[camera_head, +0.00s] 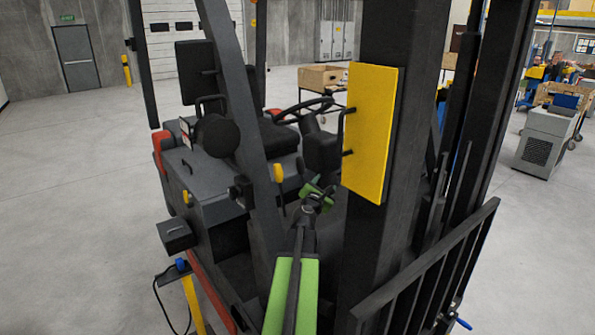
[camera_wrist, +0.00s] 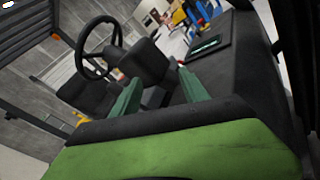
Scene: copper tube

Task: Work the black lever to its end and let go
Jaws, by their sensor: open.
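My gripper (camera_head: 319,194) is in front of the forklift's cab, between the slanted front post and the thick dark mast. Its two green fingers stand apart in the wrist view (camera_wrist: 160,75), with nothing held between them. A dark block-shaped part (camera_wrist: 144,60) of the cab shows beyond the fingers. I cannot pick out the black lever with certainty among the dark parts.
The steering wheel (camera_head: 303,111) and seat are behind my gripper. The slanted post (camera_head: 240,110) is close on the left. The mast with a yellow panel (camera_head: 370,130) is close on the right. Open floor (camera_head: 70,220) lies left of the forklift.

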